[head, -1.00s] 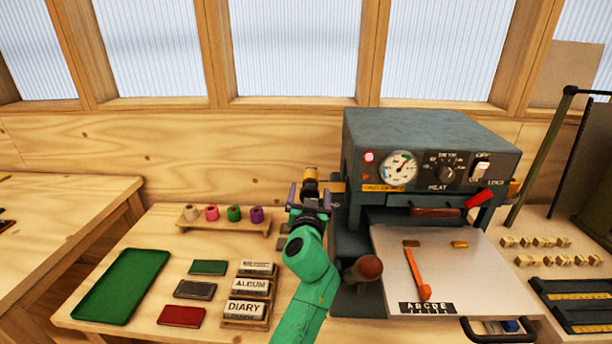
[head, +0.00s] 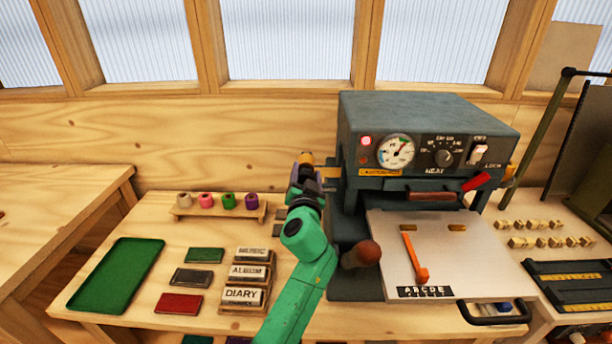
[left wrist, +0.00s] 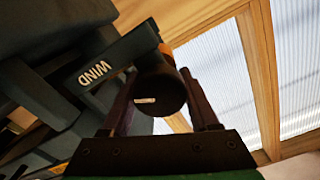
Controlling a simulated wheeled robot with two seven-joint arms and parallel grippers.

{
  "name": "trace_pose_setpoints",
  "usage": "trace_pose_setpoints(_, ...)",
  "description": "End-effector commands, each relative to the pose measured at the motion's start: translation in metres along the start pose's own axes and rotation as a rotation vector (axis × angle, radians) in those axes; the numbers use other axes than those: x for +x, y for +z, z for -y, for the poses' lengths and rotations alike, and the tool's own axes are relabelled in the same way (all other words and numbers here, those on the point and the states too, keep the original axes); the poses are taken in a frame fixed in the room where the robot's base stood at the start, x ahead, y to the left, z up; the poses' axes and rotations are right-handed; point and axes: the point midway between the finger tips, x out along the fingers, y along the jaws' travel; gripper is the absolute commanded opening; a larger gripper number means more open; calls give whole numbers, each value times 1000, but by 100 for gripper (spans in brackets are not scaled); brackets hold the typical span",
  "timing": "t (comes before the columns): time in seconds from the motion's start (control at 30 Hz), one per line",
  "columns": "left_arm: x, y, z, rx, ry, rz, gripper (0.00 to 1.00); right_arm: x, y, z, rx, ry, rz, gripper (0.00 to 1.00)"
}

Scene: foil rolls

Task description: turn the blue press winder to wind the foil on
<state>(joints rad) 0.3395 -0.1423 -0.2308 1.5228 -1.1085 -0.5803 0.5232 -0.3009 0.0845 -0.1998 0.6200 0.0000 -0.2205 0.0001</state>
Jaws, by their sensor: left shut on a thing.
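The blue-grey press (head: 430,115) stands on the right of the bench, with its gauge, heat dial and red lamp facing me. On its left side a gold foil roll (head: 306,158) shows just beyond my left gripper (head: 304,178). In the left wrist view the winder is a dark round knob (left wrist: 160,92) with a short pale mark, beside an arm lettered WIND (left wrist: 95,72). My left gripper's fingers (left wrist: 165,100) are on both sides of the knob and shut on it. In the head view the gripper mostly hides the knob. My right gripper is not in view.
A wooden rack (head: 218,213) holds several coloured foil rolls. A green tray (head: 118,275), coloured covers and lettered blocks (head: 245,272) lie left of my arm. A brown ball handle (head: 368,253) stands close to my forearm's right. The plate (head: 450,262) juts out in front.

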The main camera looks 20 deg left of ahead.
Motion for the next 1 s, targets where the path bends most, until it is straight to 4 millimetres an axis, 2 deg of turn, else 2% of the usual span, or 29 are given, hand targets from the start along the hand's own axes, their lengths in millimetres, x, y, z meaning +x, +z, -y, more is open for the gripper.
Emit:
trace_pose_setpoints(0.1,0,1,0,101,-1,2,5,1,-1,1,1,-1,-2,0)
trace_pose_setpoints(0.37,0,1,0,113,-2,3,5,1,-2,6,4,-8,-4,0)
trace_pose_setpoints(0.4,0,1,0,113,-2,3,68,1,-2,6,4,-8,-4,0)
trace_pose_setpoints(0.47,0,1,0,112,-2,3,91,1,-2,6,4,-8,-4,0)
trace_pose_setpoints(0.83,-3,0,0,110,-1,1,91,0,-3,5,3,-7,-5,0)
trace_pose_setpoints(1.0,-24,0,-1,110,2,2,91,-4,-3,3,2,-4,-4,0)
